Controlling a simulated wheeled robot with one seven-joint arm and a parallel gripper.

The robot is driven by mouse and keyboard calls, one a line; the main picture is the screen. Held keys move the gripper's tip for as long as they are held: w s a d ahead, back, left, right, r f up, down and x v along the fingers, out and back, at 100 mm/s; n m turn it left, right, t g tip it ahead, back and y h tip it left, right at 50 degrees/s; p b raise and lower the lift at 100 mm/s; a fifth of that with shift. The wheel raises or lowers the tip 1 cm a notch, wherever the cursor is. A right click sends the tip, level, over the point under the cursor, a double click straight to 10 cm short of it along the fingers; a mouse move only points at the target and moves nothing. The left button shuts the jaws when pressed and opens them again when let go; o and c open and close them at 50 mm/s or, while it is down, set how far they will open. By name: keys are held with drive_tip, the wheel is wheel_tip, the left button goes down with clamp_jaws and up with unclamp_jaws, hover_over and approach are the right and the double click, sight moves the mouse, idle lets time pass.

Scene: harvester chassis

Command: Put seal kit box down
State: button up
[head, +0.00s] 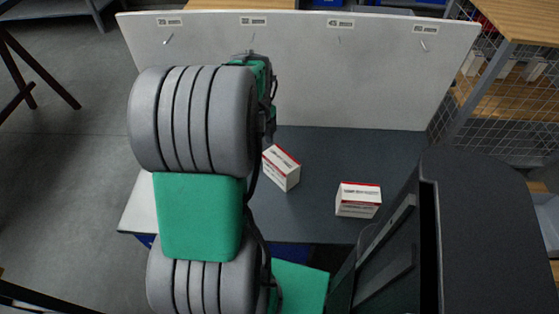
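Two small white boxes with red edges and printed labels are on the dark grey table top. The print is too small to tell which is the seal kit box. One white-and-red box (281,168) is turned at an angle beside my arm, and its left edge lies close to the arm's cable. The other white-and-red box (358,200) sits upright to the right, apart from the first. My green and grey arm crosses the left part of the view. The gripper fingers are hidden behind the arm, so I cannot tell if they touch or hold anything.
The dark grey table top (330,150) is clear between and behind the boxes. A white back panel (350,75) with several labels and hooks stands along its far edge. A wire-mesh shelf unit (510,85) with wooden boards stands at the right. Open floor lies left.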

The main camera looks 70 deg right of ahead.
sight(281, 165)
drive_tip(key=s+m, duration=0.1)
drive_tip(key=s, duration=0.1)
drive_tip(key=s+d+m, duration=0.1)
drive_tip(key=s+f+m, duration=0.1)
drive_tip(key=s+m, duration=0.1)
drive_tip(key=shift+s+d, duration=0.35)
wheel_tip(281, 165, down, 8)
drive_tip(key=shift+w+r+b, duration=0.1)
drive_tip(key=shift+r+b, duration=0.05)
drive_tip(key=shift+b, duration=0.15)
drive_tip(key=shift+r, duration=0.1)
clamp_jaws()
